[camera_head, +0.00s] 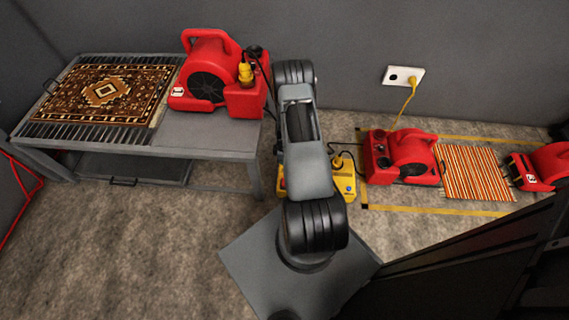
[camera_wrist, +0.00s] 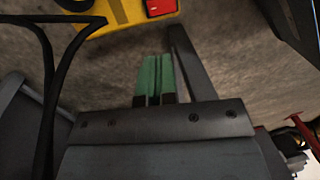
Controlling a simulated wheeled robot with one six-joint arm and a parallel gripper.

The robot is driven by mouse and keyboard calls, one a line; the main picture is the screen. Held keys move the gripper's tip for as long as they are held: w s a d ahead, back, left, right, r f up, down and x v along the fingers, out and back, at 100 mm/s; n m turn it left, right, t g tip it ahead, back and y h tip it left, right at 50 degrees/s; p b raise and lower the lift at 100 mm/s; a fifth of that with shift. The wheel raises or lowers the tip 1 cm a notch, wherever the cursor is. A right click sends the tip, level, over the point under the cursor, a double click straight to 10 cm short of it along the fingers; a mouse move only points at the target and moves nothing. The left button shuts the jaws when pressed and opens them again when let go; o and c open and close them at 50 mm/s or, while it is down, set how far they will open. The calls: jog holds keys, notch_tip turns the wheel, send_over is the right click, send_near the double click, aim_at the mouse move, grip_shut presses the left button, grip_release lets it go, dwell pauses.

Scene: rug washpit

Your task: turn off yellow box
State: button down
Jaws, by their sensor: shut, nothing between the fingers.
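The yellow box (camera_head: 344,188) sits on the floor behind my arm, which hides part of it. A black cable and a yellow plug show on its top. In the wrist view the yellow box (camera_wrist: 108,18) is at the top edge, partly cut off, with a red switch (camera_wrist: 160,7) on its face. I cannot tell the switch's position. My gripper (camera_wrist: 154,62) has green fingers, which are shut together and empty. The fingertips point toward the box and appear apart from it, below and slightly left of the red switch in the picture. My gripper cannot be made out in the head view.
A grey table (camera_head: 205,140) at left holds a patterned rug (camera_head: 103,92) and a red blower (camera_head: 208,85). Another red blower (camera_head: 404,158) stands right of the box beside a striped rug (camera_head: 474,172). A black cable (camera_wrist: 48,85) loops at left in the wrist view.

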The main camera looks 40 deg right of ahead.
jog(key=shift+r, duration=0.15)
jog(key=shift+s+a+r+b, duration=0.2)
jog(key=shift+s+a+b, duration=0.25)
jog(key=shift+a, duration=0.15)
jog(key=f+b, duration=0.2)
jog(key=f, duration=0.2)
jog(key=s+a+f+b, duration=0.1)
jog(key=f+b, duration=0.1)
jog(key=f, duration=0.3)
jog(key=f+b, duration=0.1)
jog(key=f, duration=0.4)
jog(key=shift+s+a+b, duration=0.15)
jog(key=shift+b, duration=0.25)
jog(key=shift+s+a+f, duration=0.1)
jog(key=shift+f, duration=0.1)
jog(key=shift+b, duration=0.3)
